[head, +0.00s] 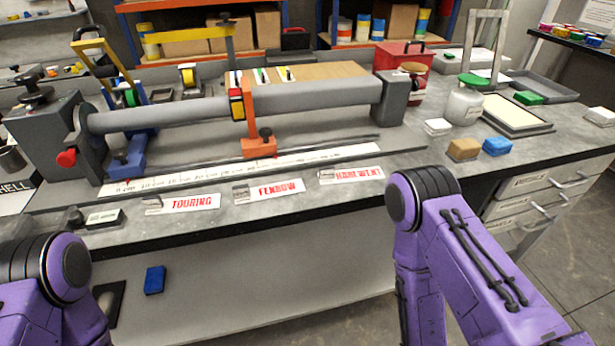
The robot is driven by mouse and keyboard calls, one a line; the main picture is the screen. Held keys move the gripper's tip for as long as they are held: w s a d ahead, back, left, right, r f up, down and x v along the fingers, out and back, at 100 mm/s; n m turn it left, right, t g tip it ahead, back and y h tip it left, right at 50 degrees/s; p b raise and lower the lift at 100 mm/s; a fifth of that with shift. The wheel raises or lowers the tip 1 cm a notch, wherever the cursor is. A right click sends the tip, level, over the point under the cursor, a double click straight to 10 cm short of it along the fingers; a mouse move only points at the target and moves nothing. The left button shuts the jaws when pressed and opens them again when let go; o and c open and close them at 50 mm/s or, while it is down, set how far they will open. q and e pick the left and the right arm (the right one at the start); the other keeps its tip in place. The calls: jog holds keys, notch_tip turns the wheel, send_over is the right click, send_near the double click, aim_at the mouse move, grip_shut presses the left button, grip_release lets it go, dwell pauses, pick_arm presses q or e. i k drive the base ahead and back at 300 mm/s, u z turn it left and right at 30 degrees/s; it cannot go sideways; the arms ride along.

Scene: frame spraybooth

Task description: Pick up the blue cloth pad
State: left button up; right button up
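A small blue block-shaped pad (497,146) lies on the right part of the grey workbench (420,165), just right of a tan block (463,149). A second small blue piece (154,280) shows lower left, below the bench's front edge; I cannot tell what it rests on. Both are small in view, and I cannot tell for certain which is the cloth pad. My purple arms show at the lower left and lower right. Neither gripper is in view, and nothing is seen touching either blue piece.
A long grey tube fixture (310,98) with an orange clamp (259,146) fills the bench's middle. Cards marked TOURING (190,203) and others lie along the front. A white jar with green lid (464,104), a white pad (437,127) and a framed tray (516,115) stand behind the blue pad.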

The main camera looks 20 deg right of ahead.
aim_at(498, 145)
jog(key=u, duration=0.2)
jog(key=k, duration=0.25)
jog(key=z, duration=1.7)
